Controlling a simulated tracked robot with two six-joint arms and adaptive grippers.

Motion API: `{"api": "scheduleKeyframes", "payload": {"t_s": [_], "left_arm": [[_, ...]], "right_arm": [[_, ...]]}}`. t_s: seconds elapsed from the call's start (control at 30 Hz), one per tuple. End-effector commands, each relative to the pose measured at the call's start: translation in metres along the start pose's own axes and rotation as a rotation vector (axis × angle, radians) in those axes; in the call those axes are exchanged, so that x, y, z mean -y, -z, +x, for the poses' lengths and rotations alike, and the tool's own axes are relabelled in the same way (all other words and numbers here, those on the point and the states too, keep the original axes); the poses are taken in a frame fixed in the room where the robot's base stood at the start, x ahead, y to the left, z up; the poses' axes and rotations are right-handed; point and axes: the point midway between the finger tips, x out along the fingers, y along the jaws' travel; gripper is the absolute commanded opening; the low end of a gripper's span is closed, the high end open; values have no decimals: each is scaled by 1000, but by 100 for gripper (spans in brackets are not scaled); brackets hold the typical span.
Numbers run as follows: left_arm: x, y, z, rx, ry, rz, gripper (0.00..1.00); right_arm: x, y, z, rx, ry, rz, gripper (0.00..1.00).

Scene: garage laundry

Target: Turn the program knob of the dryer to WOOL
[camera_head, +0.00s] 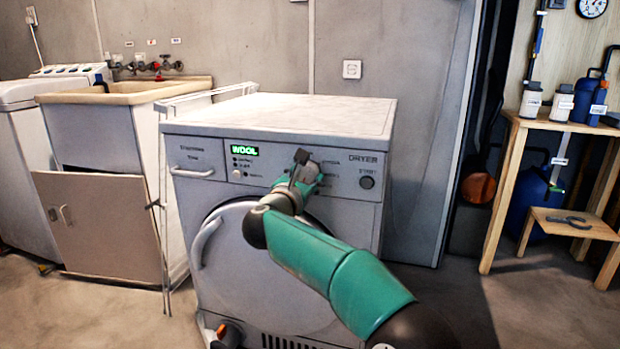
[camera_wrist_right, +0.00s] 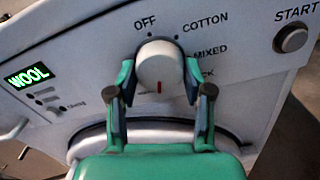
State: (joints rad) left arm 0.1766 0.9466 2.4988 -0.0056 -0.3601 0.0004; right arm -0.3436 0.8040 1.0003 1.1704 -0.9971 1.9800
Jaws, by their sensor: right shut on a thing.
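The dryer (camera_head: 350,142) stands in the middle of the head view, its front panel facing me. Its green display (camera_head: 244,150) reads WOOL; the display also shows in the wrist view (camera_wrist_right: 28,77). My right gripper (camera_head: 304,162) is at the panel and hides the knob in the head view. In the wrist view the white round program knob (camera_wrist_right: 157,66) sits between the fingers of my right gripper (camera_wrist_right: 160,76), which are shut on its two sides. The red mark on the knob points down, away from OFF. My left gripper is not seen.
The START button (camera_wrist_right: 291,39) is right of the knob, clear of the fingers. The round dryer door (camera_head: 240,262) is below the panel. A sink cabinet (camera_head: 98,222) stands left, with a thin metal rack between. A wooden table (camera_head: 560,126) with bottles is at right.

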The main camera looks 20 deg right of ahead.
Motion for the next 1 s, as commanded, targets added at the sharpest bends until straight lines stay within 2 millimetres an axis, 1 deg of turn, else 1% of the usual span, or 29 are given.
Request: {"api": "scheduleKeyframes", "payload": {"t_s": [0.03, 0.3, 0.63, 0.67, 0.7, 0.8, 1.0], "left_arm": [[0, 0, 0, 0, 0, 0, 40], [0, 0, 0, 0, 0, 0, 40], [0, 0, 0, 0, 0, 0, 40], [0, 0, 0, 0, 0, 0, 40], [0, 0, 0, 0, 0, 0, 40], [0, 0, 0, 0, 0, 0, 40], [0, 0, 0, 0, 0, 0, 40]], "right_arm": [[4, 4, 2, -7, 12, 17, 16], [4, 5, 2, -7, 12, 64, 16], [4, 5, 2, -7, 12, 66, 16], [4, 5, 2, -7, 12, 65, 52], [4, 4, 2, -6, 13, 65, 59], [4, 4, 2, -5, 10, 66, 74], [2, 2, 1, -3, 5, 66, 74]]}}
